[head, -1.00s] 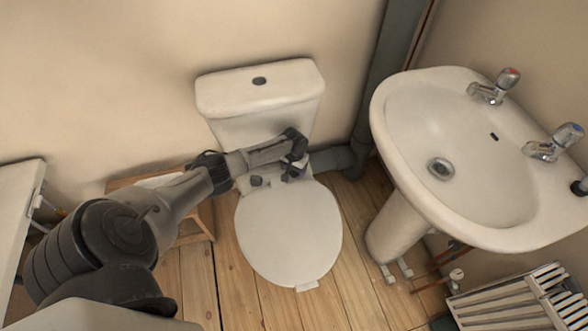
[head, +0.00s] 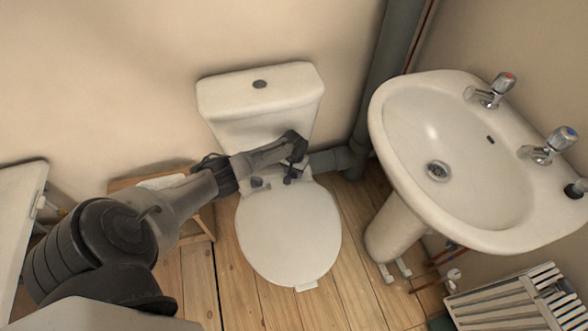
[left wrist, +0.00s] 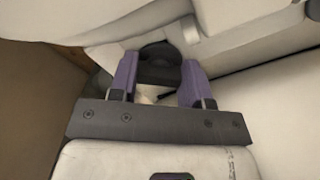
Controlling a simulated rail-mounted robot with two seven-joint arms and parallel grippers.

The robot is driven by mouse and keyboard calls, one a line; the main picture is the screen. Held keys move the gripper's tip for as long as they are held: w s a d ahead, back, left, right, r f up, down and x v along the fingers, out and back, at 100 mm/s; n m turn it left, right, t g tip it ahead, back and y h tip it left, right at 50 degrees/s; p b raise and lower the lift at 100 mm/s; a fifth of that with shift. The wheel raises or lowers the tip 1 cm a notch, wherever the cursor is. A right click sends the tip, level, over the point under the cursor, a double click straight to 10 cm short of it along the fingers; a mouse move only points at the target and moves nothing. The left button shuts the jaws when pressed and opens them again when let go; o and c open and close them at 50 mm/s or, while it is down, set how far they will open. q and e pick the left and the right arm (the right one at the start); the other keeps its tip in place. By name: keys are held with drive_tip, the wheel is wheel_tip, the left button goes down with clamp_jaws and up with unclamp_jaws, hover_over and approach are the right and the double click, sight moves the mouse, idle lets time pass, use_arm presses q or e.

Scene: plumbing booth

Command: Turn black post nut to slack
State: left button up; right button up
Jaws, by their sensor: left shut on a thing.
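The white toilet (head: 289,232) stands against the wall with its lid down. My left arm reaches over it from the left. My left gripper (head: 291,175) is at the back of the seat, below the cistern. In the left wrist view, the purple fingers of this gripper (left wrist: 159,78) are on both sides of a round black nut (left wrist: 159,54) and shut on it. The nut lies close to white ceramic. In the head view my gripper mostly hides it. A small dark fitting (head: 257,182) shows to the left at the seat's back edge. My right gripper is not in view.
The cistern (head: 262,97) rises close behind my gripper. A white basin (head: 455,160) with two taps stands to the right, and a grey pipe (head: 385,75) runs behind it. The floor in front is clear.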

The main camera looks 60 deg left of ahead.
use_arm(q)
drive_tip(key=o, duration=0.8)
drive_tip(key=shift+c, duration=0.2)
drive_tip(key=shift+o, duration=0.9)
wheel_tip(320, 180, up, 14)
drive_tip(key=p, duration=0.8)
drive_tip(key=shift+f, duration=0.15)
